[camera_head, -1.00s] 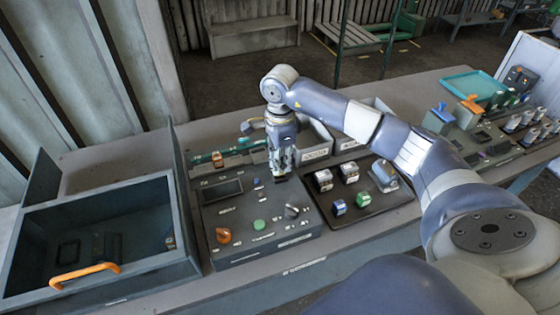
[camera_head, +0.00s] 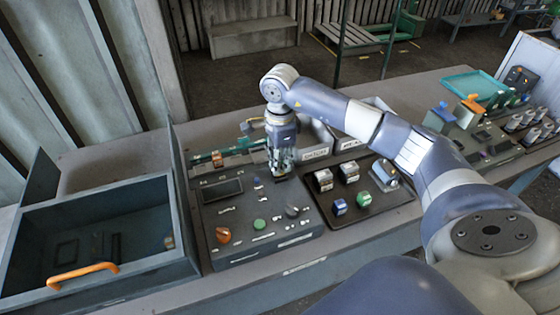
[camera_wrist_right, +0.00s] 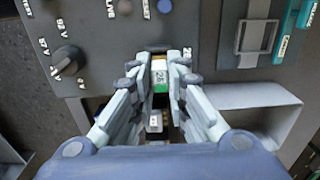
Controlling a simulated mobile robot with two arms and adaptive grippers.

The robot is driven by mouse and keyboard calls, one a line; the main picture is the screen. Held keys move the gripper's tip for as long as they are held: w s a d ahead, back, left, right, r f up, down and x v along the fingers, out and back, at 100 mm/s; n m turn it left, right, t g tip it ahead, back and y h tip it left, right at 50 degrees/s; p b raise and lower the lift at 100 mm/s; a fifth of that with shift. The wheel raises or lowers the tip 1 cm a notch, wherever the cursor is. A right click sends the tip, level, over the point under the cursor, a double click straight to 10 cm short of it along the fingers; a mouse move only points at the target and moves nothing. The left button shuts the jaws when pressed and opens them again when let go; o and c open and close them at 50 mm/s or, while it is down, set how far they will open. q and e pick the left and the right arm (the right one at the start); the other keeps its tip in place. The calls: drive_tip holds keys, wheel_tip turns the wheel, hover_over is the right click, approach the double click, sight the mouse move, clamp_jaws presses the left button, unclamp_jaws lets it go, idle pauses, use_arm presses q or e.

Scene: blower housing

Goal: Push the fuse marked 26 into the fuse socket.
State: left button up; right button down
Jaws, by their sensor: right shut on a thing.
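My right gripper (camera_head: 281,170) points down over the upper right part of the dark grey control panel (camera_head: 235,205). In the right wrist view the gripper (camera_wrist_right: 163,75) is shut on a small fuse (camera_wrist_right: 160,72) with white, orange and green parts. No number can be read on the fuse itself. A small white marking, possibly 26, shows on the panel just right of the fingertips. The fuse socket cannot be made out; the fingers and fuse cover that spot, so I cannot tell how deep the fuse sits. My left gripper is not in view.
The panel carries an orange knob (camera_head: 223,235), a green button (camera_head: 259,224) and a grey knob (camera_head: 292,212). A dark tray (camera_head: 362,212) with several blocks lies to the right. An open bin (camera_head: 160,262) with an orange handle (camera_head: 83,276) stands left. Light bins lie behind the gripper.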

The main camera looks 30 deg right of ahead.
drive_tip(key=shift+f+b, duration=0.85)
drive_tip(key=shift+f, duration=0.15)
idle(0.3)
drive_tip(key=c, duration=1.5)
unclamp_jaws()
wheel_tip(320, 180, up, 12)
